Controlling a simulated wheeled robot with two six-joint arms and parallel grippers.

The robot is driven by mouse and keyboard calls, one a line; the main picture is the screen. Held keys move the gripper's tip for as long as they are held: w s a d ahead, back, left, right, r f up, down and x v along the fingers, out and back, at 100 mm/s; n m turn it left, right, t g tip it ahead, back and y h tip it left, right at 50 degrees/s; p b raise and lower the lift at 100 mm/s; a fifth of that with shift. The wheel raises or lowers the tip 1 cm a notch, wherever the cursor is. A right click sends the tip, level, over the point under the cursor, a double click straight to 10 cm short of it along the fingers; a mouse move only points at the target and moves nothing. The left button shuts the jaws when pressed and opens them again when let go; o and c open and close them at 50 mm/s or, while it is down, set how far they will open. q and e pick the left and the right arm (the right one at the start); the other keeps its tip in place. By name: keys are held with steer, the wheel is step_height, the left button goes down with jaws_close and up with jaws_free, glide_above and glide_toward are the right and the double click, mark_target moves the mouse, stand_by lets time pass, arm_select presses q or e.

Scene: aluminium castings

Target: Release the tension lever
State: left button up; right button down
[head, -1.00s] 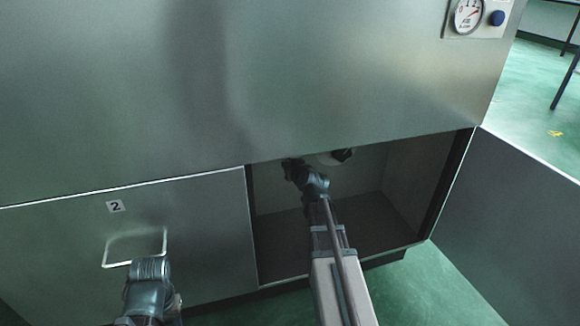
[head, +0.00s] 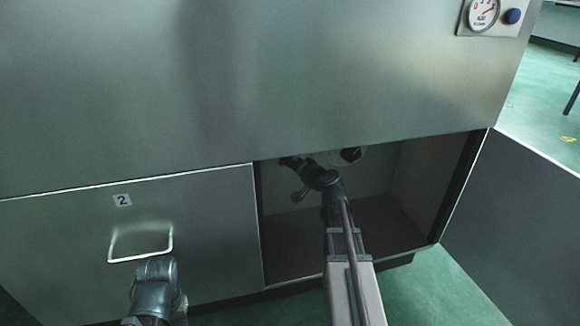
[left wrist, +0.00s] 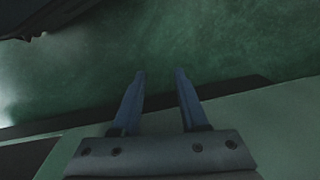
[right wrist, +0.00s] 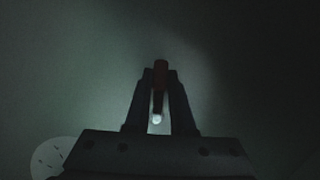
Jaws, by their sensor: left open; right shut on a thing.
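The tension lever shows in the right wrist view as a slim bar with a dull red grip (right wrist: 161,74), with a small bright spot at its lower end. My right gripper (right wrist: 161,88) is shut on it, one finger on each side. In the head view my right arm reaches into the open, dark compartment; its fingertips and the lever are hard to make out there. My left gripper (left wrist: 160,74) is open and empty. In the head view the left arm's end (head: 155,280) is in front of the door marked 2, just below its handle.
The compartment's open door (head: 515,220) stands out to the right. A dark knob (head: 351,154) shows inside under the upper edge. A pale round dial (right wrist: 57,157) is in the right wrist view. The closed door 2 has a wire handle (head: 140,243). A gauge (head: 483,14) is at top right.

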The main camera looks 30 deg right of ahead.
steer(key=shift+w+a+r+m+t+y+b, duration=0.1)
steer(key=shift+r+m+t+y+b, duration=0.15)
steer(key=shift+m, duration=0.4)
steer(key=shift+s+a+r+m+t+y+b, duration=0.1)
steer(key=shift+a+r+m+t+y+b, duration=0.2)
steer(key=shift+m, duration=0.4)
steer(key=shift+w+d+r+m+t+y+b, duration=0.1)
steer(key=shift+r+m+t, duration=0.2)
steer(key=shift+m, duration=0.35)
steer(key=shift+a+r, duration=0.1)
steer(key=c, duration=0.8)
jaws_free()
steer(key=shift+o, duration=0.2)
steer(key=s+d, duration=0.2)
steer(key=s, duration=1.1)
steer(key=shift+s+r+p, duration=0.35)
steer(key=shift+r+p, duration=0.05)
steer(key=shift+r, duration=0.05)
steer(key=shift+d, duration=0.1)
